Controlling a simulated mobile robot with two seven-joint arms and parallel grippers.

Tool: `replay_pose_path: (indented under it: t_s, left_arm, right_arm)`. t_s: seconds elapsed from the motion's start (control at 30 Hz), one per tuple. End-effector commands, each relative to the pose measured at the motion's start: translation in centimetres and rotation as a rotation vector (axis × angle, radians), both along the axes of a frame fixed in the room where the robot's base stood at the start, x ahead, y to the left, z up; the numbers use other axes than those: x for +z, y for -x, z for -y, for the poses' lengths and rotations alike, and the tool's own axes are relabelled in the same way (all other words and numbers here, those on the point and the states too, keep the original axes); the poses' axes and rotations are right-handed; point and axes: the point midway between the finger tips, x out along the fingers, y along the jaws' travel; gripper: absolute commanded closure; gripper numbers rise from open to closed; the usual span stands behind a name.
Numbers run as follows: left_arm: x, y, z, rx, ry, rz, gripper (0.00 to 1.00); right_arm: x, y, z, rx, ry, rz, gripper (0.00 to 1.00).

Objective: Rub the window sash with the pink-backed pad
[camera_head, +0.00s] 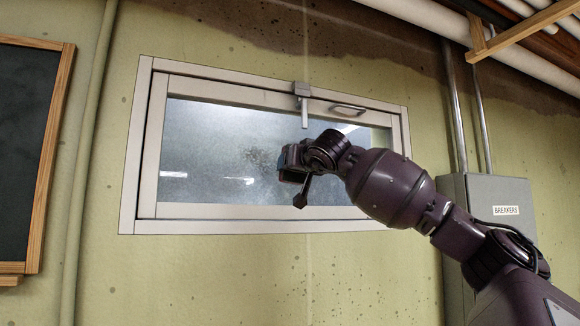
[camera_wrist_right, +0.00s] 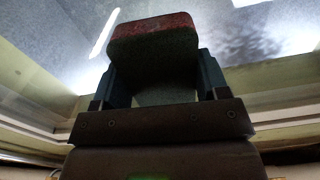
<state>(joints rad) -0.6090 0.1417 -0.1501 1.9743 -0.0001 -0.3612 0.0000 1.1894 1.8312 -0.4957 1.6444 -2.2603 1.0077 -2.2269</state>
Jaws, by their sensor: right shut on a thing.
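The window sash (camera_head: 240,211) is a pale frame around a frosted glass pane (camera_head: 215,140), set in the green wall. A dark smudge (camera_head: 260,158) shows on the glass left of my right gripper. My right gripper (camera_head: 292,172) is in front of the middle of the pane. In the right wrist view it is shut on the pad (camera_wrist_right: 152,45), a block with a reddish-pink face and a dark body, between its two fingers. The pad is hidden or too dark to make out in the head view. I cannot tell whether it touches the glass. My left gripper is not in view.
A latch (camera_head: 303,100) hangs from the top rail, and a handle (camera_head: 348,107) sits right of it. A grey breaker box (camera_head: 490,195) with conduits stands at right behind my arm. A chalkboard (camera_head: 25,150) hangs at left. The wall below the window is clear.

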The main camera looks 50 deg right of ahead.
Motion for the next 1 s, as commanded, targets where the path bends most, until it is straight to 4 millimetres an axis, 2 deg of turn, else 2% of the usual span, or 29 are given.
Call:
replay_pose_path:
  t_s: [0.27,0.7,1.0]
  left_arm:
    - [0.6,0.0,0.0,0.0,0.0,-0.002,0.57]
    - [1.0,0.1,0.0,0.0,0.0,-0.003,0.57]
    - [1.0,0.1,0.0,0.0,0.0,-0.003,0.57]
  right_arm:
    - [0.1,-0.4,-0.1,0.004,0.001,0.0,0.51]
    - [-0.1,-1.7,-2.8,0.006,-0.001,-0.001,0.51]
    - [0.0,-2.1,-3.6,0.006,0.0,0.0,0.51]
